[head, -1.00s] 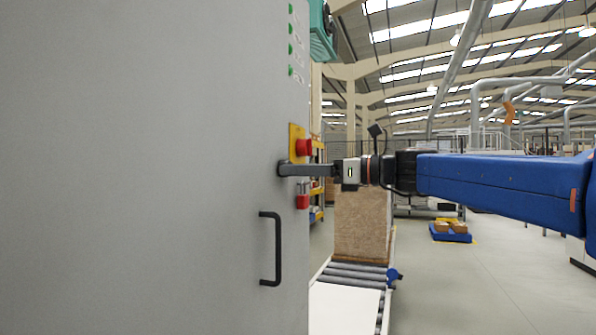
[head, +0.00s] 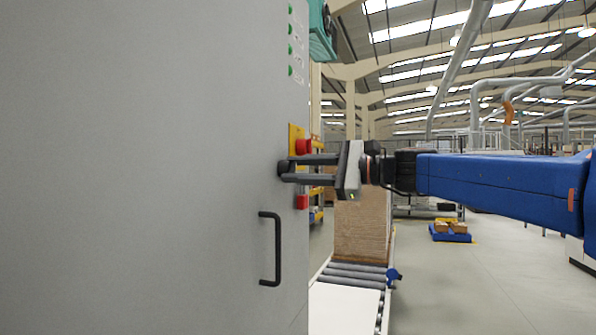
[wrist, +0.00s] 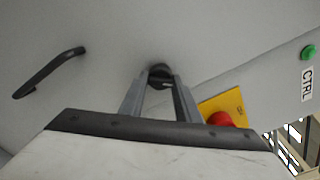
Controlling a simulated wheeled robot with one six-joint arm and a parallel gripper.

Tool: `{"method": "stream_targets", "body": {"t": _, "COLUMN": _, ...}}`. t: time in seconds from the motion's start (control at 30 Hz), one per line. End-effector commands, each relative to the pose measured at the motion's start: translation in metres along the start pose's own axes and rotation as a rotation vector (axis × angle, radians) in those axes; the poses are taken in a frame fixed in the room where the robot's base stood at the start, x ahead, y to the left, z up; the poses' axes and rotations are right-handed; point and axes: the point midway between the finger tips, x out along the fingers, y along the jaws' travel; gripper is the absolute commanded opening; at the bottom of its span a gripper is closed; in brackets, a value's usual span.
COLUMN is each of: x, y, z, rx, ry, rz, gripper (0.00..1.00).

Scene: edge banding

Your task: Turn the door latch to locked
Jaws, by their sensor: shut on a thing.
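The door latch (wrist: 160,72) is a small dark knob on the grey door (head: 150,170), near its right edge and above the handle. My gripper (head: 286,168) reaches in from the right, its two fingers pointing at the door. In the wrist view the fingertips (wrist: 160,82) close on the dark latch, which is mostly hidden between them. In the head view the fingers also cover most of it, so I cannot read its angle or any lock marking.
A black door handle (head: 276,248) juts out below the latch. A red button (head: 303,146) on a yellow plate sits beside it, with a red padlock-like part (head: 302,202) below. A roller conveyor (head: 352,278) with stacked boards stands behind at right.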

Motion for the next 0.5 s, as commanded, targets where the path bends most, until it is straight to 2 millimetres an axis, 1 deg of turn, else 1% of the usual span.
{"method": "stream_targets", "body": {"t": 0.3, "x": 0.0001, "y": -0.0003, "z": 0.0001, "rx": -0.293, "ry": 0.000, "rz": 0.001, "gripper": 0.07}}
{"method": "stream_targets", "body": {"t": 0.5, "x": 0.0001, "y": -0.0005, "z": 0.0001, "rx": -0.453, "ry": -0.001, "rz": 0.001, "gripper": 0.07}}
